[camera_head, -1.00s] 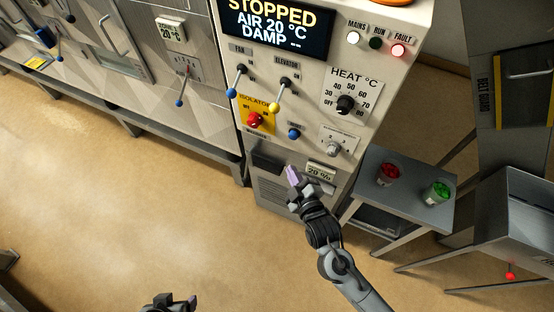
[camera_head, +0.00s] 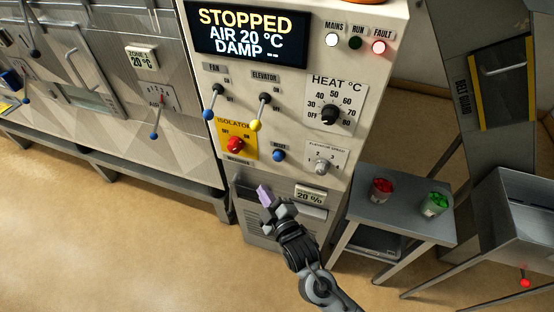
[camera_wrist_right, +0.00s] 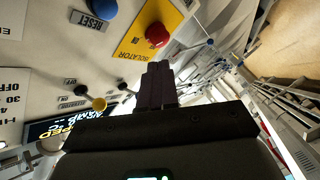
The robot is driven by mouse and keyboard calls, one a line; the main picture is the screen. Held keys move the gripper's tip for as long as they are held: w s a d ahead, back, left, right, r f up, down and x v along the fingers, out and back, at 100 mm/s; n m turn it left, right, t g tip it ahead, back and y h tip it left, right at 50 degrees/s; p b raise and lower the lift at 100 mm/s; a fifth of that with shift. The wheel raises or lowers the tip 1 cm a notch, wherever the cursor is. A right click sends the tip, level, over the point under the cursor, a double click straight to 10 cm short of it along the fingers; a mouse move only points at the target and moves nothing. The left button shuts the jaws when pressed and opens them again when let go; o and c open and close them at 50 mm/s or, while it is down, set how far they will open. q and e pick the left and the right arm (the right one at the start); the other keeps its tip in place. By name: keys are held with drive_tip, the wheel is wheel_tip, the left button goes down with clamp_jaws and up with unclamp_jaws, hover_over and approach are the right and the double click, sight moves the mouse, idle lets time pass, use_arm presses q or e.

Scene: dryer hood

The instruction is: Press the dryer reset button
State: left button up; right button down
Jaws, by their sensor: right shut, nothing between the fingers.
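The blue reset button (camera_head: 279,156) sits on the cream control panel (camera_head: 300,105), right of the red isolator knob (camera_head: 235,144) on its yellow plate. My right gripper (camera_head: 264,192) is shut and empty, in front of the lower panel, below and slightly left of the button in the head view. In the right wrist view the blue button (camera_wrist_right: 103,8) is at the top, above its RESET label (camera_wrist_right: 92,21), left of the shut fingers (camera_wrist_right: 158,76). The fingers look apart from the button. My left gripper is out of view.
The fan lever (camera_head: 213,100) and elevator lever (camera_head: 260,110) stick out above the isolator. The elevator speed knob (camera_head: 321,166) is right of the button. A grey side table (camera_head: 400,218) holds a red cup (camera_head: 381,190) and a green cup (camera_head: 435,204). The display (camera_head: 248,37) reads STOPPED.

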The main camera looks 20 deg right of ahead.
sight(278, 156)
drive_tip(key=w+d+b, duration=0.2)
drive_tip(key=w+d, duration=0.4)
drive_tip(key=shift+w+b, duration=0.2)
drive_tip(key=shift+b, duration=0.2)
idle(0.7)
idle(0.6)
idle(0.8)
drive_tip(key=shift+w+d, duration=0.1)
drive_tip(key=shift+w, duration=0.1)
